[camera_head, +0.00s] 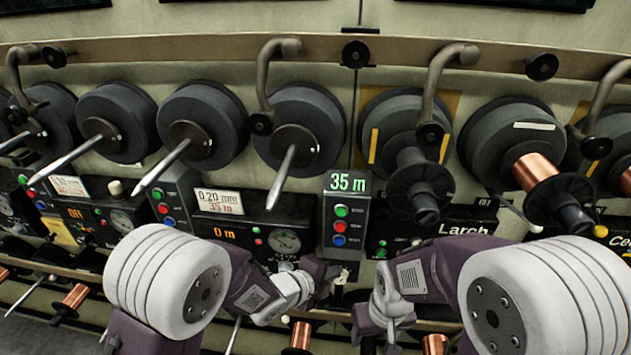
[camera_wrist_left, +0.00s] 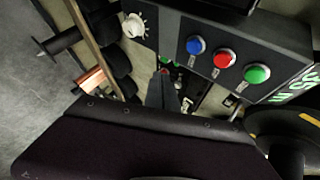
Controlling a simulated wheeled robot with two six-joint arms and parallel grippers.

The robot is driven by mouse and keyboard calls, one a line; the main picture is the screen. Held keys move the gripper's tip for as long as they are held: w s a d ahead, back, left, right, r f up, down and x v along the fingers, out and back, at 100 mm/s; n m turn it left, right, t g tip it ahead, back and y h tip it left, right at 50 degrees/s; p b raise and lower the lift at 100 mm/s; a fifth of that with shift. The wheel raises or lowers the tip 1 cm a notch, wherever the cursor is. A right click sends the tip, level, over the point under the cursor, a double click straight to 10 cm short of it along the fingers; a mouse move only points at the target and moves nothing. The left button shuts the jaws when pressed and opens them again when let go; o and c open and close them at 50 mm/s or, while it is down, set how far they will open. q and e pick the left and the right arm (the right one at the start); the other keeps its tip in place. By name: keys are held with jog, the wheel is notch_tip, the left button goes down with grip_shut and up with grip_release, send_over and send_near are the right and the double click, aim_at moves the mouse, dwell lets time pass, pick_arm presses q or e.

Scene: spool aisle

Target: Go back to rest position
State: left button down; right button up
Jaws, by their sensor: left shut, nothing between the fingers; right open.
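My left gripper (camera_head: 330,278) is shut and empty in front of the black control box (camera_head: 338,232), just below its buttons. In the left wrist view its dark fingers (camera_wrist_left: 170,95) point toward the machine, below the blue, red and green buttons, apart from them. My right gripper (camera_head: 372,343) is open, low at the bottom of the head view, and mostly hidden by its own wrist. Both arms are bent in front of the machine, with the wrists close together.
Several dark spool holders with spindles line the wall. A green display reads "35 m" (camera_head: 347,183). A copper spool (camera_head: 538,172) sits on a spindle at right, above the "Larch" label (camera_head: 464,230). A lower rail (camera_head: 60,268) with small copper spools runs below.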

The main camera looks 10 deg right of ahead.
pick_arm(q)
jog(key=w+a+r+n+t+y, duration=0.25)
jog(key=w+a+r, duration=0.4)
jog(key=a, duration=0.35)
jog(key=s+a+n+y+p, duration=0.1)
jog(key=s+a+n+y, duration=0.1)
jog(key=a+n, duration=0.45)
jog(key=s+a+n+y, duration=0.1)
jog(key=a+n+y, duration=0.2)
jog(key=a, duration=0.6)
jog(key=s+a+f+n+g, duration=0.1)
jog(key=s+f+n+g, duration=0.1)
jog(key=s+n, duration=0.3)
jog(key=s+a+f+n+g, duration=0.1)
jog(key=s+f+n+g, duration=0.2)
jog(key=s+n, duration=0.2)
jog(key=s+a+f+n+g+y, duration=0.1)
jog(key=s+a+f+n+g, duration=0.1)
jog(key=s+n, duration=0.3)
jog(key=s+f+g, duration=0.1)
jog(key=s, duration=0.2)
jog(key=shift+s+f+g, duration=0.15)
jog(key=shift+s+g, duration=0.2)
jog(key=shift+a, duration=0.1)
